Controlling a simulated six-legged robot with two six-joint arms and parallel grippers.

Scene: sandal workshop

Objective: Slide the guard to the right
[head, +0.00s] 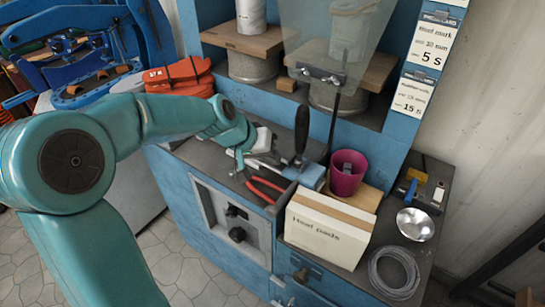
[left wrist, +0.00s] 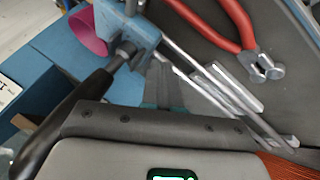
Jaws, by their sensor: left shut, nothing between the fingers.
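The guard (head: 335,40) looks like a clear, slightly frosted panel at the top centre of the head view. It hangs in front of the right-hand pressing station, with a dark bracket (head: 320,75) at its lower edge. My left gripper (head: 268,148) is shut and empty, low over the bench and below and left of the guard, apart from it. Its closed fingers show in the left wrist view (left wrist: 162,85), above metal bars and beside a blue clamp. The guard is not seen in that view. My right gripper is out of view.
A black-handled tool (head: 301,130) stands upright beside the blue clamp (head: 313,176). Red pliers (head: 265,188) lie in front. A magenta cup (head: 347,172) stands behind a white box (head: 328,232). Orange folded material (head: 180,76) lies behind my left arm.

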